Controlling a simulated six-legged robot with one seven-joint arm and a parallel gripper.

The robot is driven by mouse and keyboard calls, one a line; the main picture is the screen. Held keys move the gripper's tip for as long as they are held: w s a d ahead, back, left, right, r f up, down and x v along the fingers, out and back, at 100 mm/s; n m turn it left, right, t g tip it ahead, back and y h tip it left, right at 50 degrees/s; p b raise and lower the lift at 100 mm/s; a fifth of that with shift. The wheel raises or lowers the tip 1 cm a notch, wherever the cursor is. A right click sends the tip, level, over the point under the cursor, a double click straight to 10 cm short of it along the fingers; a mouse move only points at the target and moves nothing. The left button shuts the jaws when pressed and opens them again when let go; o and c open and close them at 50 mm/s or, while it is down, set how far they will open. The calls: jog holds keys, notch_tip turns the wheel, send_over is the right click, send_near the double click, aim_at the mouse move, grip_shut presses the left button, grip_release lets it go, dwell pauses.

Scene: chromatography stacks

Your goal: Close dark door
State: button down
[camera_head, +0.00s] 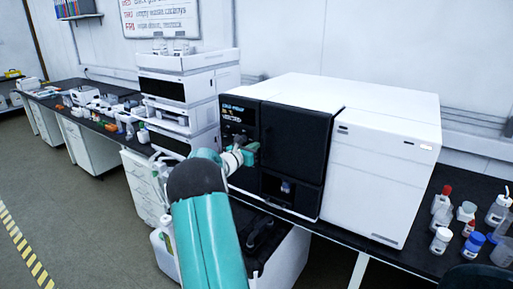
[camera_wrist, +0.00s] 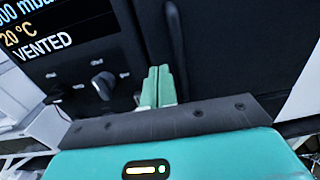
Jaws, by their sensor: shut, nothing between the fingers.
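The dark door (camera_head: 293,138) is the black upright panel on the front of the white instrument (camera_head: 380,165). It looks flush or nearly flush in the head view; I cannot tell whether a small gap remains. In the wrist view the dark door (camera_wrist: 235,50) fills the right side, with a grey curved upright strip at its left edge. My gripper (camera_head: 251,151) is at the door's left edge, beside the display panel (camera_head: 238,115). Its two green fingers (camera_wrist: 159,78) are together and empty, pointing at the seam between panel and door. Contact cannot be told.
The display panel with knobs (camera_wrist: 103,85) is close on the left of my fingers. A stack of white modules (camera_head: 188,95) stands left of the instrument. Several bottles (camera_head: 441,240) stand on the black bench to the right. Open floor (camera_head: 75,200) lies at the left.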

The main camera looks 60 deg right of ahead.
jog(key=w+a, duration=0.1)
jog(key=a, duration=0.9)
jog(key=shift+w+a, duration=0.2)
jog(key=shift+w, duration=0.2)
